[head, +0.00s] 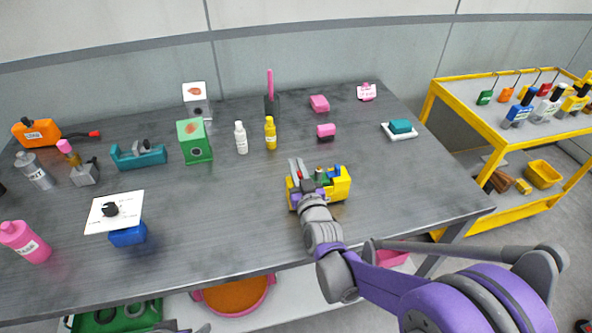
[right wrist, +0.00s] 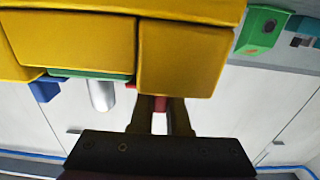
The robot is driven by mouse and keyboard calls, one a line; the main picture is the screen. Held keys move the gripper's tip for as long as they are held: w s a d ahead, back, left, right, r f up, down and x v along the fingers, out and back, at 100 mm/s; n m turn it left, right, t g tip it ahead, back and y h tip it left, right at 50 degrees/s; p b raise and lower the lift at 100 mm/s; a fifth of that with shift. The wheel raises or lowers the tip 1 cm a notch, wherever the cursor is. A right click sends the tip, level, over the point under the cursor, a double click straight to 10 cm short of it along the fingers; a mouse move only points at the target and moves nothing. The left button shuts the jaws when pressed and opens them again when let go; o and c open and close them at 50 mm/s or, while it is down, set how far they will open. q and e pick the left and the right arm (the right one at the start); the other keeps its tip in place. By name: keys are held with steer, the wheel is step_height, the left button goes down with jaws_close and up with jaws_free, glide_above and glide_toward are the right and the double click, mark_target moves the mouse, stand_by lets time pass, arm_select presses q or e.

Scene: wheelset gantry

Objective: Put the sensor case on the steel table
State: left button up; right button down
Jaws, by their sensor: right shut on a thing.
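The sensor case appears to be the yellow case (head: 337,190) with green, blue and red parts in it, over the right-middle of the steel table (head: 250,215). My right gripper (head: 306,180) is shut on it at its left side. In the right wrist view the yellow case (right wrist: 180,55) fills the top, and the gripper fingers (right wrist: 160,115) reach to it around a small red part. I cannot tell whether the case touches the tabletop. A dark grey piece at the bottom edge seems to be my left gripper (head: 182,329), mostly cut off.
Bottles, a green box (head: 195,142), a teal tool (head: 138,156) and a white board on a blue block (head: 128,235) stand on the left half. A yellow cart (head: 470,125) stands right. The table's front right is clear.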

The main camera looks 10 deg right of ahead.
steer(key=shift+f, duration=0.35)
steer(key=shift+f, duration=0.1)
steer(key=c, duration=0.9)
jaws_free()
